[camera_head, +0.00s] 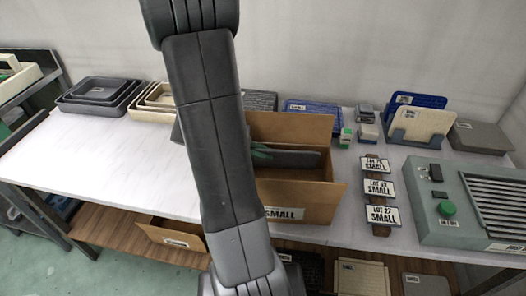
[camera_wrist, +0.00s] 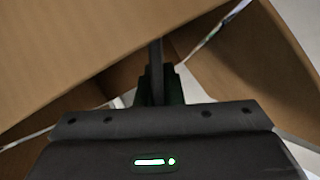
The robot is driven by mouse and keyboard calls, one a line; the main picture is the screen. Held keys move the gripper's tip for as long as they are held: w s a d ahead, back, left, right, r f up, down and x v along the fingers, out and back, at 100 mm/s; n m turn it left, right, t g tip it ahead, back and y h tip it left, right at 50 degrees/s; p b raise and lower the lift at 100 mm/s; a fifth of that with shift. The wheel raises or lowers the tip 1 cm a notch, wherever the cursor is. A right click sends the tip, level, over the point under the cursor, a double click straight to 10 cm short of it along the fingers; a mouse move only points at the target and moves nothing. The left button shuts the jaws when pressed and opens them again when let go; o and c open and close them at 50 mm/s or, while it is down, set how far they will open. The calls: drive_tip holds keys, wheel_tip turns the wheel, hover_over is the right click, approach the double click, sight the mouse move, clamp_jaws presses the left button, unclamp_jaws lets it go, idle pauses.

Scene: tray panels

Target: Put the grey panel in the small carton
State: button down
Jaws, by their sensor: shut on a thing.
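The small carton (camera_head: 318,205) is an open brown box with raised flaps and a "SMALL" label on its front, standing on the table right of my arm. The grey panel (camera_head: 300,159) shows as a dark flat piece within the carton's opening. My gripper (camera_wrist: 158,88) is shut on the panel, which shows edge-on as a thin grey strip (camera_wrist: 157,58) in the wrist view. Brown carton walls (camera_wrist: 90,50) lie close around the fingers there. In the head view my arm hides most of the gripper and the carton's left part. I cannot tell whether the panel touches the carton's bottom.
Nested dark trays (camera_head: 97,91) and beige trays (camera_head: 155,98) stand at the back left. Lot signs (camera_head: 378,188) and a grey-green machine (camera_head: 447,208) stand to the right. A rack holds a cream panel (camera_head: 422,122) and a blue panel (camera_head: 412,100). The left tabletop is clear.

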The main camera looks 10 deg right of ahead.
drive_tip(key=shift+f, duration=0.1)
idle(0.3)
drive_tip(key=c, duration=1.5)
unclamp_jaws()
drive_tip(key=p+v, duration=0.1)
drive_tip(key=v, duration=1.3)
drive_tip(key=shift+d+f, duration=0.1)
drive_tip(key=b+x, duration=0.1)
drive_tip(key=x, duration=1.2)
drive_tip(key=shift+d+f, duration=0.2)
drive_tip(key=shift+d, duration=0.15)
drive_tip(key=shift+r, duration=0.15)
